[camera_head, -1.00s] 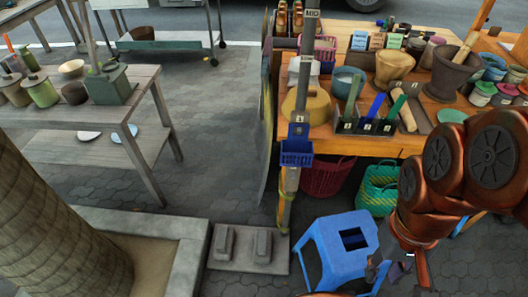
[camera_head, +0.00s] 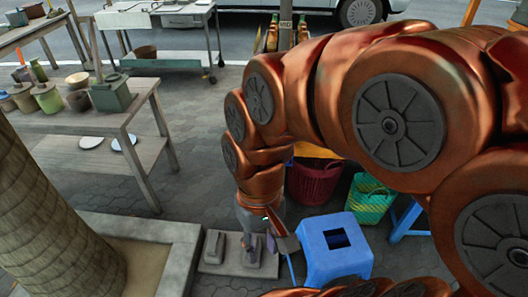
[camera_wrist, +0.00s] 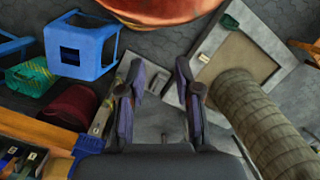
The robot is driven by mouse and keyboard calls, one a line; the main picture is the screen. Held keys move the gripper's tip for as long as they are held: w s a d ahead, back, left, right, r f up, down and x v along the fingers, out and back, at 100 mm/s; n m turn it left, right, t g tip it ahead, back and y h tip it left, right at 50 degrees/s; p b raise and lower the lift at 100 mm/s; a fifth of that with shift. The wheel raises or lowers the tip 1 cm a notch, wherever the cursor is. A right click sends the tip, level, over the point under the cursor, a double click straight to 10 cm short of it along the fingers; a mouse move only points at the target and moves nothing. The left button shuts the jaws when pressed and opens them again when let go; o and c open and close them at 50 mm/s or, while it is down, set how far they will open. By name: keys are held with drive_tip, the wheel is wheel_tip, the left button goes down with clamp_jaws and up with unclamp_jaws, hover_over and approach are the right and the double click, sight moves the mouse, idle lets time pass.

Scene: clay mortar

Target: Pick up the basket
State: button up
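A maroon basket (camera_head: 313,182) stands on the ground beneath the wooden table, partly hidden by my arm. A green basket (camera_head: 368,200) stands to its right. The maroon basket (camera_wrist: 75,108) and the green basket (camera_wrist: 28,78) also show on the left of the wrist view. The small blue basket on the post is hidden behind my arm in the head view. My gripper (camera_head: 270,240) hangs over the grey blocks at the post's foot. In the wrist view my gripper (camera_wrist: 158,92) has its fingers apart, with nothing between them.
A blue stool (camera_head: 337,247) stands right of my gripper and left of it in the wrist view. The post (camera_wrist: 103,118) is close beside a finger there. A stone-edged bed (camera_head: 140,228) and a thick column (camera_head: 55,220) stand left. Paving between the tables is clear.

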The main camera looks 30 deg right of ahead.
drive_tip(key=w+a+r+m+y+b, duration=0.25)
drive_tip(key=w+m+y, duration=0.35)
drive_tip(key=w, duration=1)
drive_tip(key=w+d+f+m+t+y+b, duration=0.2)
drive_tip(key=w+d+m+y, duration=0.25)
drive_tip(key=w+d, duration=0.55)
drive_tip(key=w+d+f+m+t+b, duration=0.1)
drive_tip(key=w+d+f+m+t, duration=0.2)
drive_tip(key=d, duration=0.4)
drive_tip(key=w+d+f+m+t+b, duration=0.1)
drive_tip(key=w+d+f+m, duration=0.25)
drive_tip(key=d, duration=0.35)
drive_tip(key=s+d+f+m+t+b, duration=0.15)
drive_tip(key=d+f+m, duration=0.25)
drive_tip(key=d, duration=0.4)
drive_tip(key=s+d+f+m+t, duration=0.3)
drive_tip(key=d+f+m, duration=0.15)
drive_tip(key=d, duration=0.35)
drive_tip(key=shift+n+h, duration=0.35)
drive_tip(key=shift+n, duration=0.1)
drive_tip(key=shift+d+f+p+x, duration=0.1)
drive_tip(key=shift+p+x, duration=0.25)
drive_tip(key=shift+x, duration=2.65)
drive_tip(key=shift+d+f+p+x, duration=0.15)
drive_tip(key=shift+p+x, duration=0.2)
drive_tip(key=shift+x, duration=2.65)
drive_tip(key=shift+w, duration=0.1)
clamp_jaws()
